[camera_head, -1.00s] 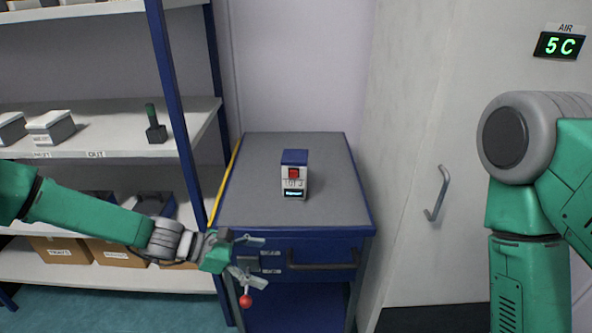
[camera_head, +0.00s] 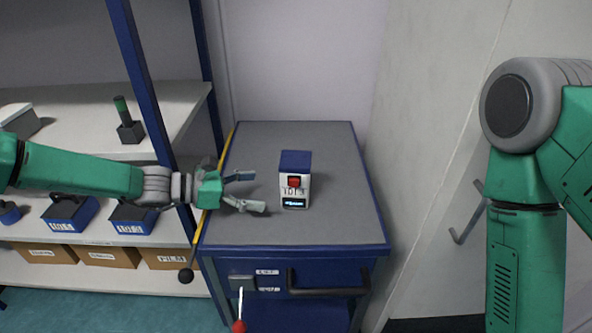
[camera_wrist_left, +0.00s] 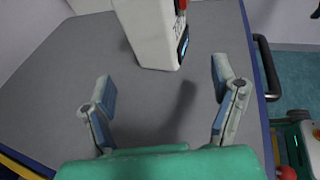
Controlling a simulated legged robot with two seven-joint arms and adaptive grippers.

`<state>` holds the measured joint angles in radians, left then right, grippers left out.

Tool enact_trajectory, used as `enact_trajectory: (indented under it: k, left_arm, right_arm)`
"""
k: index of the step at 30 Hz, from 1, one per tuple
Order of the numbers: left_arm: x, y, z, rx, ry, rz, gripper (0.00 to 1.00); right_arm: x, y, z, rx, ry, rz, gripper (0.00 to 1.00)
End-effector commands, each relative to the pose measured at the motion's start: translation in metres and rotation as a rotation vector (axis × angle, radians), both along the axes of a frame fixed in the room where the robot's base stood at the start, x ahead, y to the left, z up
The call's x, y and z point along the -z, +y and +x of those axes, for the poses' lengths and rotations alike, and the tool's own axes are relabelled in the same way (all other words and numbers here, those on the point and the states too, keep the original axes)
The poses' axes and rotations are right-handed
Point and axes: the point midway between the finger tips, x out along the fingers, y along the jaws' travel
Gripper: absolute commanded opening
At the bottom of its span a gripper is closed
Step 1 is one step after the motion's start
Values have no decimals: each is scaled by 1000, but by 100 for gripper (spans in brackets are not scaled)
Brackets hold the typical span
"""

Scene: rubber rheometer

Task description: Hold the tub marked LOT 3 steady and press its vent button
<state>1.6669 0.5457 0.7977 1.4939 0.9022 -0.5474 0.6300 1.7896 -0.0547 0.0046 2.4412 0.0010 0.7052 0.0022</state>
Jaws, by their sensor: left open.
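The tub (camera_head: 294,181) is a white upright box with a blue lid, a red button (camera_head: 293,182) on its front and a small lit display below. Its label seems to read LOT 3. It stands on the grey top of a blue cabinet (camera_head: 330,225). My left gripper (camera_head: 250,191) is open and empty, just left of the tub, its fingers pointing towards it without touching. In the left wrist view the tub (camera_wrist_left: 150,30) is beyond the open fingers (camera_wrist_left: 162,80), cut off by the top edge. My right gripper is out of view.
Shelving (camera_head: 160,117) with boxes and dark blue tubs (camera_head: 133,217) stands at the left, its blue post close to my left arm. A drawer handle (camera_head: 328,283) juts from the cabinet front. A pale wall is at the right. The cabinet top around the tub is clear.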

Motion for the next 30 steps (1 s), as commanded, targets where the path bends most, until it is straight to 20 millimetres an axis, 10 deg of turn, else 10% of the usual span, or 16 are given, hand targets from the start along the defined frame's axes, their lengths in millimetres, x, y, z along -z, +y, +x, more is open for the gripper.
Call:
enact_trajectory:
  k: [16,30]
  left_arm:
    - [27,-69,22,2,1,1,80]
    - [28,-84,27,0,2,0,80]
  right_arm:
    - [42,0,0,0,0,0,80]
    - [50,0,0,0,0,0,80]
